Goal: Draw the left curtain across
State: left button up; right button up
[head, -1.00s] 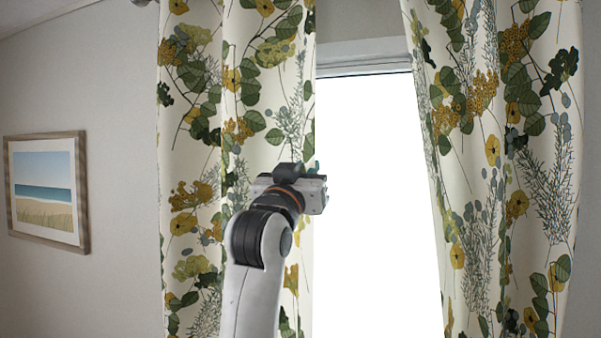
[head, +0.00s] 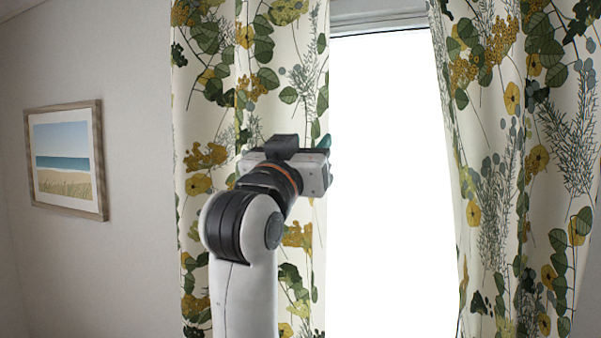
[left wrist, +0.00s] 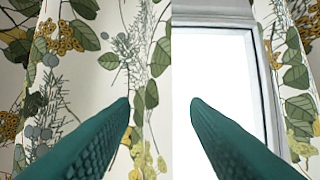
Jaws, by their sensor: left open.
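The left curtain (head: 207,85), cream with green leaves and ochre flowers, hangs at the left side of the bright window (head: 385,190). My left gripper (head: 325,143) is in front of the curtain's inner edge, its fingers mostly hidden behind its own body in the head view. In the left wrist view the green fingers (left wrist: 160,105) are apart and empty. The left curtain (left wrist: 105,75) is behind the left finger, and its inner edge runs down between the two fingertips. The right finger lies over the bright window. I cannot tell whether the fingers touch the cloth. My right gripper is not in view.
The right curtain (head: 515,160), of the same pattern, hangs at the window's right side and leaves the middle uncovered. A framed beach picture (head: 66,160) is on the wall at the left. The window frame (head: 380,20) runs across the top.

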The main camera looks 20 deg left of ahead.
pick_arm(q)
jog(key=shift+b+v, duration=0.45)
jog(key=shift+v, duration=1.3)
